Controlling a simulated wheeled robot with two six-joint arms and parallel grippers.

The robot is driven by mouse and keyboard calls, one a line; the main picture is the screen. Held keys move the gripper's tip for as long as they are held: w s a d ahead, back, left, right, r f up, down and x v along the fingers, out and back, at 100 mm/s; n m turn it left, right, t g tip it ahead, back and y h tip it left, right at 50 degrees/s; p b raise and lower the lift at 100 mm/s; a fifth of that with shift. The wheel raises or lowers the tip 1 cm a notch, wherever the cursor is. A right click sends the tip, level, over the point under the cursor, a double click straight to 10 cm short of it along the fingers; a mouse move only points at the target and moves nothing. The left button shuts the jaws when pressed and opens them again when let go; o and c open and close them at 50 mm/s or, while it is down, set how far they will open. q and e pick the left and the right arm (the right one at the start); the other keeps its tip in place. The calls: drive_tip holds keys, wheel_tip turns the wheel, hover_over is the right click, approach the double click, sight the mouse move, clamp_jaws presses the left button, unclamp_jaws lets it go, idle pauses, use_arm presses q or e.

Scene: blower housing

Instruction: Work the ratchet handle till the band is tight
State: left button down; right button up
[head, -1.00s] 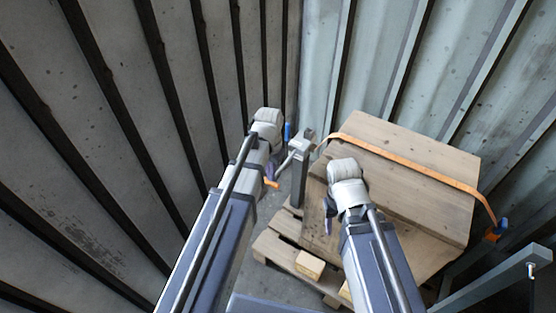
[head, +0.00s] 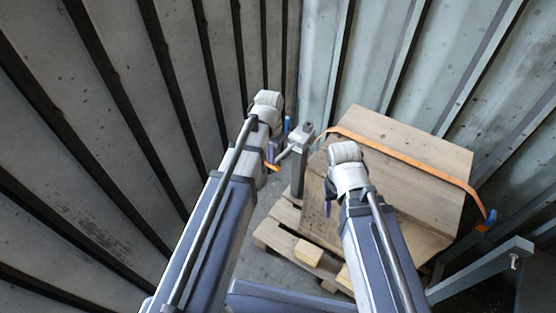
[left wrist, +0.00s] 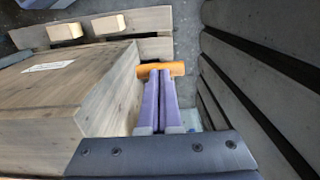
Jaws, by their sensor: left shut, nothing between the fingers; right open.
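The orange band (head: 400,158) runs over the top of a wooden crate (head: 415,195). At its left, a grey ratchet head (head: 303,136) sits on a post, with a thin grey lever running left from it to an orange grip (head: 275,167). My left gripper (head: 272,153) is beside this grip, partly hidden by its own arm. In the left wrist view its purple fingers (left wrist: 160,80) are shut and empty, their tips against or just short of the orange grip (left wrist: 158,69). My right gripper (head: 328,205) is open in front of the crate, mostly hidden by its wrist.
The crate stands on a wooden pallet (head: 285,240) with loose blocks. A corrugated wall rises close on the left, another behind. A blue piece (head: 488,221) sits at the band's right end. A grey beam (head: 480,270) stands at lower right.

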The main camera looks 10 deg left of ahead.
use_arm(q)
wheel_tip(320, 180, down, 9)
drive_tip(key=b, duration=0.7)
wheel_tip(320, 180, up, 12)
drive_tip(key=p, duration=1.1)
wheel_tip(320, 180, down, 11)
drive_tip(key=b, duration=1.1)
wheel_tip(320, 180, up, 16)
drive_tip(key=p, duration=1.7)
drive_tip(key=s+d+r+y, duration=0.1)
drive_tip(key=s+d+r, duration=0.1)
drive_tip(key=s+d, duration=1.1)
wheel_tip(320, 180, up, 15)
drive_tip(key=s+a+p, duration=0.1)
drive_tip(key=a+p, duration=0.1)
drive_tip(key=p, duration=1.4)
drive_tip(key=shift+s+a+r+p, duration=0.15)
drive_tip(key=shift+a+r+p, duration=0.1)
drive_tip(key=shift+p, duration=0.1)
